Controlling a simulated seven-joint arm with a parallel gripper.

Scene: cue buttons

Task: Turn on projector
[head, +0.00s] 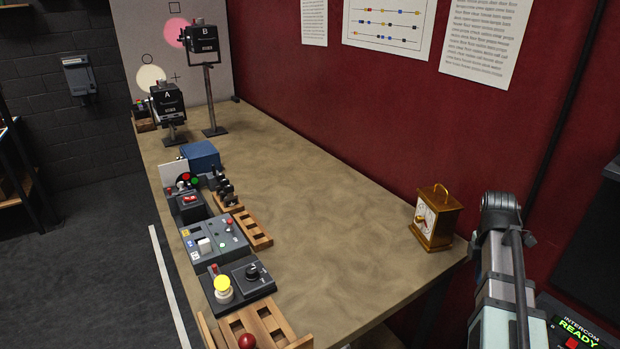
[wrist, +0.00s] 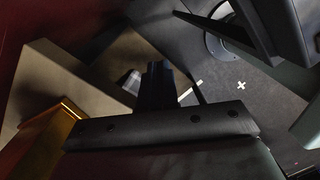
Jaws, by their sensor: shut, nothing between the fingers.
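No label in view reads projector, and I cannot tell which device is it. Two black lamp units on stands, marked A (head: 166,100) and B (head: 203,40), stand at the far end of the table (head: 300,220). A row of control boxes lies along the table's left edge. A near box (head: 240,286) has a yellow button (head: 222,285) and a black knob (head: 252,270). A grey box (head: 213,243) has a white switch and a small red one. My gripper (wrist: 156,75) shows in the wrist view, shut and empty, away from the controls. The head view does not show its fingers.
A gold clock (head: 436,218) stands at the table's right corner, near my arm. Wooden racks (head: 265,325), one with a red ball knob (head: 247,341), line the left edge. An intercom panel (head: 580,325) is at lower right. The table's middle is clear.

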